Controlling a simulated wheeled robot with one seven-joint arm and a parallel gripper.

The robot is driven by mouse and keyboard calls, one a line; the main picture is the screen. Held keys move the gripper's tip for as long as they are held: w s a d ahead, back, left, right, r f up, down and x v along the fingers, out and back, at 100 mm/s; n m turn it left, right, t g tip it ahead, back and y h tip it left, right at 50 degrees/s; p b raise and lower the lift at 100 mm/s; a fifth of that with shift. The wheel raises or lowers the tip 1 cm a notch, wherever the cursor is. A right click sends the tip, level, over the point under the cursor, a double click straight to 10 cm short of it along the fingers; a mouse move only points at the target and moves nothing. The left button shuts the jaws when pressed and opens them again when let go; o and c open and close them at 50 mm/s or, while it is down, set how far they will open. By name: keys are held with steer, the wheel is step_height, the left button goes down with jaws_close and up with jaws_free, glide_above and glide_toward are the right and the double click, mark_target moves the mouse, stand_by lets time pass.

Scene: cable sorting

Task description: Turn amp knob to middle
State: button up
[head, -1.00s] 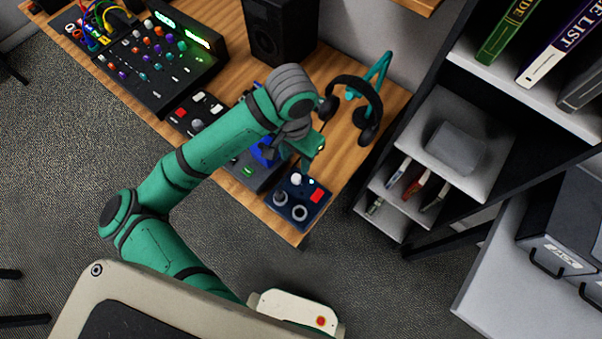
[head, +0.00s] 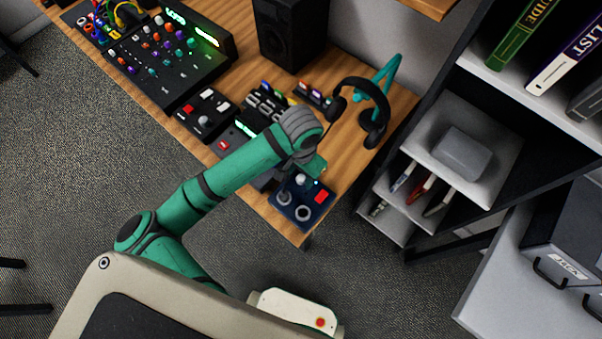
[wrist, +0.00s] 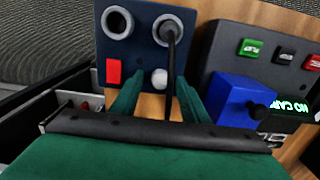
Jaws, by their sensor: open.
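The amp is a dark blue box (head: 313,213) at the desk's front right corner in the head view. It has a red square (head: 320,197), two round sockets and a pale round knob (head: 301,180). In the wrist view the amp panel (wrist: 135,50) is at the top, with the knob (wrist: 159,78) low on it. My gripper (wrist: 160,80) is open, with one green finger on each side of the knob. I cannot tell whether the fingers touch it. A black cable runs from the right socket down between the fingers. The knob's pointer is too small to read.
A grey device (wrist: 270,55) with colored buttons and a blue block (wrist: 235,98) stand right of the amp in the wrist view. Headphones (head: 375,128) hang on a teal stand behind it. A speaker (head: 290,35) and mixer (head: 160,65) are farther back. Shelves stand right.

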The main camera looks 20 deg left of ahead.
steer(key=shift+c, duration=0.6)
jaws_close()
steer(key=m, duration=0.4)
steer(key=shift+m, duration=0.3)
steer(key=m, duration=0.4)
steer(key=shift+m, duration=0.3)
steer(key=m, duration=0.4)
steer(key=shift+m, duration=2.2)
steer(key=shift+w, duration=0.1)
